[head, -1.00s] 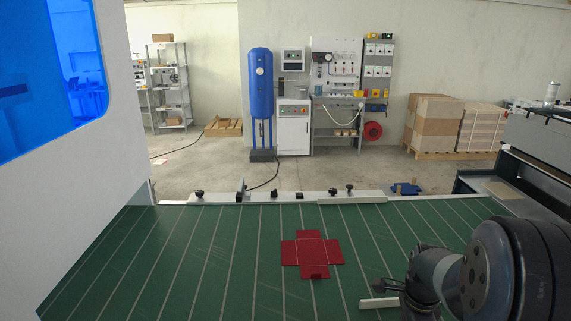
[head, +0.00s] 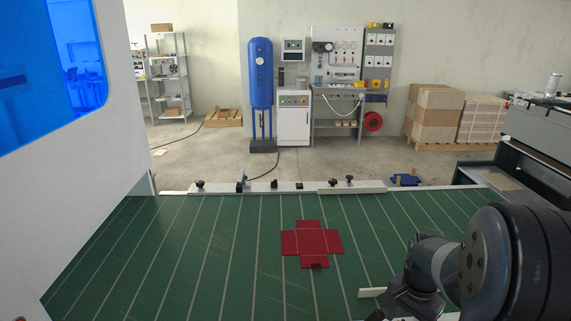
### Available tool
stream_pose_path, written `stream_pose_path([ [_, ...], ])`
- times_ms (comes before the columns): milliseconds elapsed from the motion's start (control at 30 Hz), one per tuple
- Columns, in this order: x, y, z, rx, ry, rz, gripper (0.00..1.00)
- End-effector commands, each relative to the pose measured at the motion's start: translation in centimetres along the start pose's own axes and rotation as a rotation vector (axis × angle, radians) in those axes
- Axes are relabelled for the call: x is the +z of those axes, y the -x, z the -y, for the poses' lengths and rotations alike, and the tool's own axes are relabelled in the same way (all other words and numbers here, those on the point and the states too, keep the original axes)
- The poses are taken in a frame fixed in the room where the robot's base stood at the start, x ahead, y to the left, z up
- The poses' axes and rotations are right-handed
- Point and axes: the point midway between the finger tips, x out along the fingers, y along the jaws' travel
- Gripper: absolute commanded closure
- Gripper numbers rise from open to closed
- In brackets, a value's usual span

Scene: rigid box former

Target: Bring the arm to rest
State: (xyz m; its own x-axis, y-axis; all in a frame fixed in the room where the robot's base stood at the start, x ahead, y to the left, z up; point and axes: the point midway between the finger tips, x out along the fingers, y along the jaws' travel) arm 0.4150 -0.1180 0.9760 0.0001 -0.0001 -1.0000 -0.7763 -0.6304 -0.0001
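My arm (head: 482,258) reaches in from the lower right, folded close to the camera. My gripper (head: 380,314) is at the bottom edge, dark and mostly cut off or hidden behind the wrist. Its fingers cannot be made out, so its opening does not show. A flat red cross-shaped blank (head: 312,243) lies on the green striped belt (head: 190,255), up and left of the gripper and apart from it.
A short pale bar (head: 371,292) lies on the belt beside my wrist. A white rail with black knobs (head: 290,187) runs along the far edge. A white machine panel (head: 75,190) stands at left, a grey machine (head: 535,150) at right. The belt's left half is clear.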

Motion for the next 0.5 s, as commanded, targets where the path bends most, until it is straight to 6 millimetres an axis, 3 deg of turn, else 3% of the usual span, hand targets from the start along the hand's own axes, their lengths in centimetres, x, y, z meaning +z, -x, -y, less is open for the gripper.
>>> stream_pose_path([
  [500, 0.04, 0.01, 0.06, 0.000, 0.419, 0.001, 0.45],
])
